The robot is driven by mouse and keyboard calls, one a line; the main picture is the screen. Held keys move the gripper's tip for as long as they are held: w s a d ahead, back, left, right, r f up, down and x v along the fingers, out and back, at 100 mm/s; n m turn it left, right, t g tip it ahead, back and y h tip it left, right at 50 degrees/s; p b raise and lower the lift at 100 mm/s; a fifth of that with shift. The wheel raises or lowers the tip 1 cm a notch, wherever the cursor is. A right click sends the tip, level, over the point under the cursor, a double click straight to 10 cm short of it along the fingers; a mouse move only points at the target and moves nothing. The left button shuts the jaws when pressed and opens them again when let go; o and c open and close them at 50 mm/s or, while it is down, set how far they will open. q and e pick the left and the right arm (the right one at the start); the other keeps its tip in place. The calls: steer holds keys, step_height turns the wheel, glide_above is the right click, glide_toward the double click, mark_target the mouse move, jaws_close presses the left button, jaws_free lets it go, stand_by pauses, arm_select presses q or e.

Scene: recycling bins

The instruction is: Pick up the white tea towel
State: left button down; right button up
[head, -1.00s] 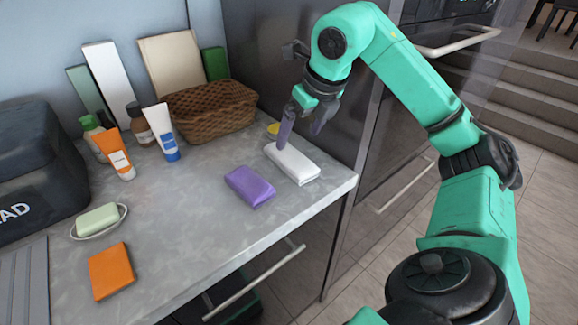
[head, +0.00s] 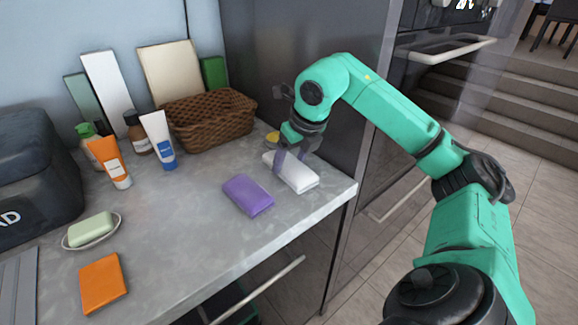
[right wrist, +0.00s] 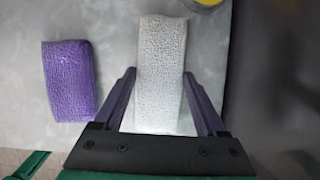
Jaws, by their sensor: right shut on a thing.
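The white tea towel (head: 299,177) lies folded on the grey counter near its right front edge. It also shows in the right wrist view (right wrist: 161,60), running lengthwise between the fingers. My right gripper (head: 285,163) reaches down over the towel from behind, one finger on each side. In the right wrist view the right gripper (right wrist: 160,105) is shut on the towel's sides. The towel still appears to be at counter height; I cannot tell if it is lifted. My left gripper is not in view.
A purple folded towel (head: 248,195) lies just left of the white one. A wicker basket (head: 212,122) and a yellow item (head: 272,137) are behind. An orange towel (head: 104,283), a soap dish (head: 91,230) and tubes stand left. The counter's front middle is clear.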

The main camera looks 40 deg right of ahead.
mark_target(290, 163)
step_height(290, 163, up, 20)
steer(key=p, duration=1)
